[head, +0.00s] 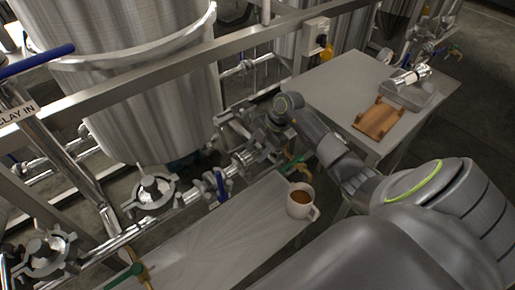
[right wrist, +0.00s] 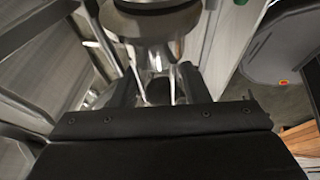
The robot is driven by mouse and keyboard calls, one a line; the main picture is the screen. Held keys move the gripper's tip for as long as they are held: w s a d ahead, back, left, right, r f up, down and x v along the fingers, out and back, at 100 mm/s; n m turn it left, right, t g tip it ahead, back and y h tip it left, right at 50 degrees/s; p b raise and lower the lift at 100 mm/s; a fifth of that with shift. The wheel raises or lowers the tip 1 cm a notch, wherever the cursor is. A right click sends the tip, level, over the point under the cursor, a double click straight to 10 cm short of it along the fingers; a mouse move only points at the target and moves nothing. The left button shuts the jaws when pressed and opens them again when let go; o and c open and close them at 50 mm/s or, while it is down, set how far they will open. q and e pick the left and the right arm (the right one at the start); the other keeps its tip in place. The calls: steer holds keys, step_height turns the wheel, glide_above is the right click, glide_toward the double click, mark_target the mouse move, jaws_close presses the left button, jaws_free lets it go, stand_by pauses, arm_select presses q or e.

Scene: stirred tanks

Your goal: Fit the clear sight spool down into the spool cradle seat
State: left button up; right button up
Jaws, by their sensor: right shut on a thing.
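In the right wrist view my right gripper (right wrist: 158,88) is shut on a shiny, partly see-through flanged piece, which looks like the clear sight spool (right wrist: 160,55); its wide end ring shows at the top edge. In the head view my right gripper (head: 262,126) is at the pipe fittings beside the large tank, and the held piece is hard to make out there. A brown cradle (head: 378,119) with raised ends lies empty on the grey table; I cannot tell whether this is the spool cradle seat. My left gripper is not in view.
A grey tray (head: 411,98) with a shiny white-ended cylinder (head: 408,77) stands behind the brown cradle. A coffee mug (head: 300,203) stands on the lower bench (head: 220,240). Pipes, clamps and a steel rail (head: 150,80) crowd my right gripper. The table's left part (head: 335,85) is clear.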

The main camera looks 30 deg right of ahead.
steer(key=shift+f+b, duration=0.6)
steer(key=shift+f, duration=0.45)
steer(key=o, duration=1.3)
steer(key=shift+o, duration=0.2)
steer(key=v, duration=1.7)
steer(key=shift+r+p, duration=0.25)
steer(key=shift+p, duration=0.1)
